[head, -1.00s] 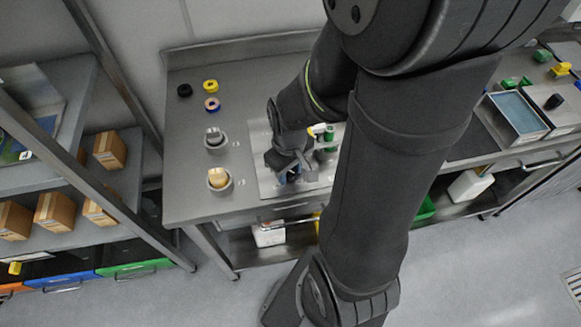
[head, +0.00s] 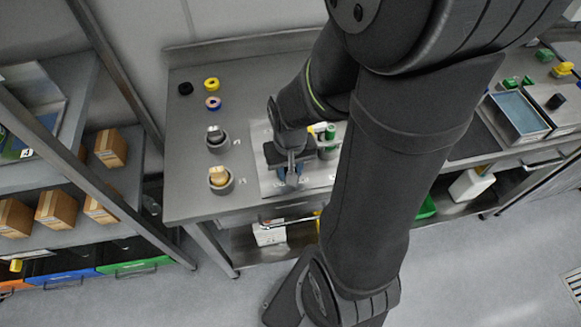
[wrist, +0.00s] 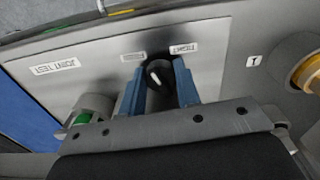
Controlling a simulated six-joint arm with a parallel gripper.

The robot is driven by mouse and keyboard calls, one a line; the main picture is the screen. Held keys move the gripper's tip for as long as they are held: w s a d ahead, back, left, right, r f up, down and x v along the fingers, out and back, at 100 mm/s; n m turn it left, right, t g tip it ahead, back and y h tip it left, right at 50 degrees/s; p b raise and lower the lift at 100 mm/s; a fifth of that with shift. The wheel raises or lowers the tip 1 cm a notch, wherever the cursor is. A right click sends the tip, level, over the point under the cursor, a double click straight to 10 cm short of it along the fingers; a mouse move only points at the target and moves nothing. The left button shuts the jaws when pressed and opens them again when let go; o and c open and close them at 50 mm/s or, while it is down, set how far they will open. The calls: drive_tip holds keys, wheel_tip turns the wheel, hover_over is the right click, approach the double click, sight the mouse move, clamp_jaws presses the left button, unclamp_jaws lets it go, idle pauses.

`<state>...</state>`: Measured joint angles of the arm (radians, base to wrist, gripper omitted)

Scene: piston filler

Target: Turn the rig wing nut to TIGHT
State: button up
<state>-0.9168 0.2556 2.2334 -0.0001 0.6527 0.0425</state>
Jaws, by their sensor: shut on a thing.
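The wing nut (wrist: 158,74) shows in the wrist view as a dark, rounded piece with a small white mark, standing on the grey rig plate (wrist: 215,45). My gripper (wrist: 159,82) is shut on it, with one blue finger on each side. Two small white labels (wrist: 183,48) lie on the plate just beyond it; their print is too small to read surely. In the head view my gripper (head: 289,173) is low over the plate (head: 268,187), and the hand hides the nut.
A grey holder with a green part (wrist: 84,117) stands beside my gripper in the wrist view. Two round cups (head: 220,182) (head: 217,140) stand left of the plate. The bench's front left is clear.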

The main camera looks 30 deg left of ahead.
drive_tip(key=m, duration=0.4)
drive_tip(key=shift+a+m, duration=0.1)
drive_tip(key=shift+m, duration=2.1)
drive_tip(key=o, duration=0.7)
